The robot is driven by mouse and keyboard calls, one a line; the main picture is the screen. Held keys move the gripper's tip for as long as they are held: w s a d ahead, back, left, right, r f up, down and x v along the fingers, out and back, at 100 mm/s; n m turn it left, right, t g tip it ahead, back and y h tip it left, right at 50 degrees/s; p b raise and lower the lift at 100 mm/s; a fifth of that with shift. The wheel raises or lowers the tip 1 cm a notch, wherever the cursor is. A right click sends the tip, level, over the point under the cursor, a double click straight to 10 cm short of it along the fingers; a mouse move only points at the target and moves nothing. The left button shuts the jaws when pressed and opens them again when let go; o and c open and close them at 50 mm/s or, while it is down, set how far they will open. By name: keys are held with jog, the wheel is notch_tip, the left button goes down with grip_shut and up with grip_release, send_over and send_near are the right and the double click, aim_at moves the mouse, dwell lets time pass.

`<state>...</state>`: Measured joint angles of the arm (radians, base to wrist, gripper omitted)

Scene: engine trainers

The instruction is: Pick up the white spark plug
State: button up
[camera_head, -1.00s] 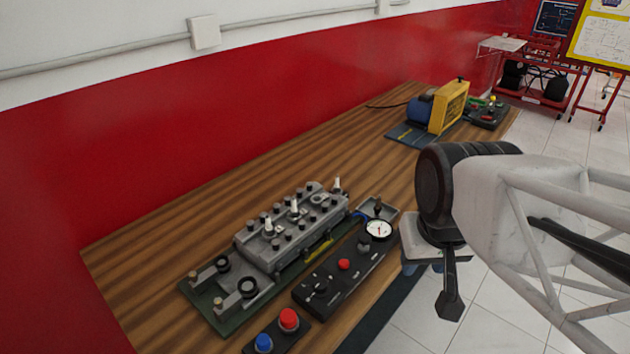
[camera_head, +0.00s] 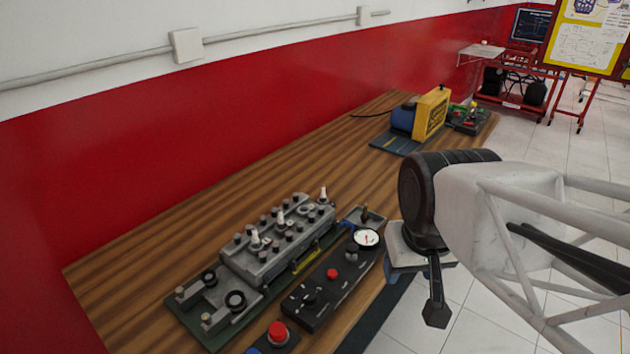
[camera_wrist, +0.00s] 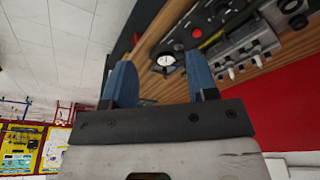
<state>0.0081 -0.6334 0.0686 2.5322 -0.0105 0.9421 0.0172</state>
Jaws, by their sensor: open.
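Three white spark plugs stand upright on the grey engine head trainer (camera_head: 280,250) on the bench: one at its far right end (camera_head: 323,195), one near the middle (camera_head: 281,219), one nearer the left (camera_head: 255,239). Which one is meant I cannot tell. White plug shapes also show small on the trainer in the wrist view (camera_wrist: 255,47). My gripper (camera_wrist: 158,62) is open and empty, with two blue fingers apart. In the head view it hangs off the bench's right edge, away from the plugs, its fingers mostly hidden.
A black control panel with a gauge (camera_head: 366,238) and red button lies right of the trainer. A box with a red button (camera_head: 278,332) is in front. A yellow and blue machine (camera_head: 430,115) stands at the far end. The wooden bench (camera_head: 330,150) is bare between. A red wall (camera_head: 150,150) runs behind.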

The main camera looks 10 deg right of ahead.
jog(key=shift+w, duration=0.1)
jog(key=m+g, duration=0.3)
jog(key=m, duration=1.4)
send_over(323, 194)
notch_tip(323, 194, down, 14)
jog(key=shift+d+f, duration=0.1)
jog(key=shift+w+f+m, duration=0.3)
jog(key=shift+f+m, duration=0.1)
jog(key=shift+f, duration=0.15)
jog(key=shift+f, duration=1.15)
